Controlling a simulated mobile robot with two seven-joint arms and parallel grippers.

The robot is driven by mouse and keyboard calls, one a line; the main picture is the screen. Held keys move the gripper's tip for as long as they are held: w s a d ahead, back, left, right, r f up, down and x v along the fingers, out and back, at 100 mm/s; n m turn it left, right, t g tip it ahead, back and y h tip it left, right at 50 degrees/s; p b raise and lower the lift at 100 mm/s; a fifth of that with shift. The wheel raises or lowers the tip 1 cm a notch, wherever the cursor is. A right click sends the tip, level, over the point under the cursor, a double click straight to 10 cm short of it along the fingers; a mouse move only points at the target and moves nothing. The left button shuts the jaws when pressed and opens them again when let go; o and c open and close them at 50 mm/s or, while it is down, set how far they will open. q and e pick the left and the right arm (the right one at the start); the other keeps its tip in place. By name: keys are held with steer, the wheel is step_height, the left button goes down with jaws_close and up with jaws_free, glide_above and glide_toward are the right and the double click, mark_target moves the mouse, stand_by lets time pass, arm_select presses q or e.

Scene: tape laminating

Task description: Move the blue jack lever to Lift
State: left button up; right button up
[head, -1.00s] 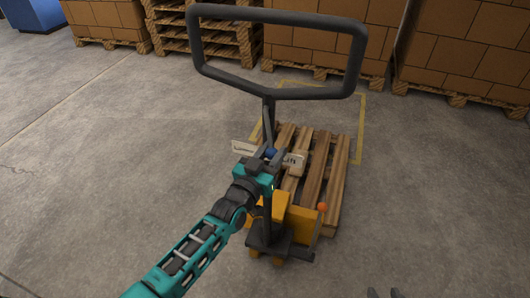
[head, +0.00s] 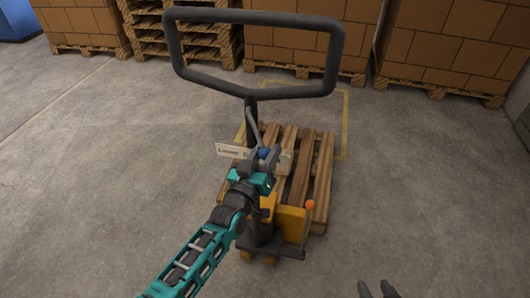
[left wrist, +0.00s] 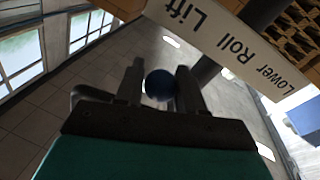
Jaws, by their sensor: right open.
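The blue knob (head: 264,153) tops the jack's grey lever (head: 254,127), below the big handle loop. It also shows between the fingers in the left wrist view (left wrist: 160,85). My left gripper (head: 268,156) is at the knob, with a finger against each side. The lever leans right, toward the Lift end of the white label plate (head: 232,151); in the wrist view the plate (left wrist: 225,37) reads Lower, Roll, Lift. My left gripper hides most of the Lift end in the head view. My right gripper (head: 378,289) is open and empty at the bottom edge.
The black handle loop (head: 250,92) rises above the lever. The yellow jack body (head: 291,222) has an orange-tipped rod (head: 310,204) at its right. A wooden pallet (head: 322,175) lies behind. Stacked boxes (head: 283,48) line the back; the floor at both sides is clear.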

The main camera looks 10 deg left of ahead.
arm_select(q)
steer(key=o, duration=0.3)
steer(key=shift+o, duration=0.2)
steer(key=shift+s, duration=0.1)
steer(key=v, duration=1.2)
steer(key=shift+s, duration=0.35)
steer(key=shift+f, duration=0.1)
steer(key=s+a+f+m+g+y, duration=0.2)
steer(key=s+a+f+m+g, duration=0.1)
steer(key=s+f+g, duration=0.4)
steer(key=s+a+f, duration=0.1)
steer(key=s+f, duration=0.2)
steer(key=s, duration=0.1)
steer(key=shift+a+m+g, duration=0.25)
steer(key=shift+m+g, duration=0.15)
